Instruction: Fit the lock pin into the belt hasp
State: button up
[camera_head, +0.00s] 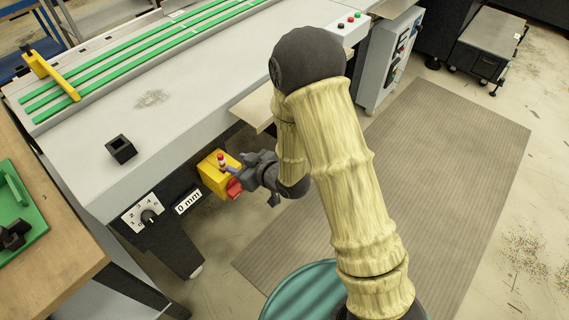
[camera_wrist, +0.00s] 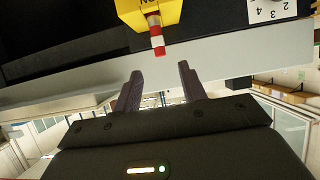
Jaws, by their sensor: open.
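A yellow box (camera_head: 211,175) is mounted at the front edge of the machine, below the grey top. A small red-and-white banded pin (camera_head: 221,159) stands at it; I take it for the lock pin. In the wrist view the pin (camera_wrist: 155,35) projects from the yellow box (camera_wrist: 168,12) toward my gripper. A red part (camera_head: 234,188) is at the box's lower right. My gripper (camera_head: 236,168) is close beside the box. In the wrist view my gripper (camera_wrist: 160,82) is open and empty, its fingers apart with the pin beyond the tips. I cannot make out the belt hasp.
A black square holder (camera_head: 121,149) stands on the grey machine top (camera_head: 190,105). A green tray (camera_head: 22,200) with a black item (camera_head: 14,236) is on the wooden table at left. A dial panel (camera_head: 148,213) is left of the box. The mat (camera_head: 450,150) is clear.

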jog(key=d+r+m+h, duration=0.3)
jog(key=d+h, duration=0.1)
jog(key=d, duration=0.4)
jog(key=d+r+m+h, duration=0.2)
jog(key=d+h, duration=0.1)
jog(key=d, duration=0.6)
jog(key=s+d+r+m+g+h, duration=0.1)
jog(key=s+d+r+m+g, duration=0.1)
jog(key=s+d, duration=0.2)
jog(key=s+d+r+m+g+h, duration=0.1)
jog(key=s+d+r+m+g, duration=0.2)
jog(key=s, duration=0.6)
jog(key=d, duration=0.2)
jog(key=shift+d+g+h, duration=0.3)
jog(key=shift+h, duration=0.1)
jog(key=shift+r, duration=0.15)
jog(key=w+p+v, duration=0.2)
jog(key=p+v, duration=0.7)
jog(key=p, duration=0.1)
jog(key=shift+r, duration=0.5)
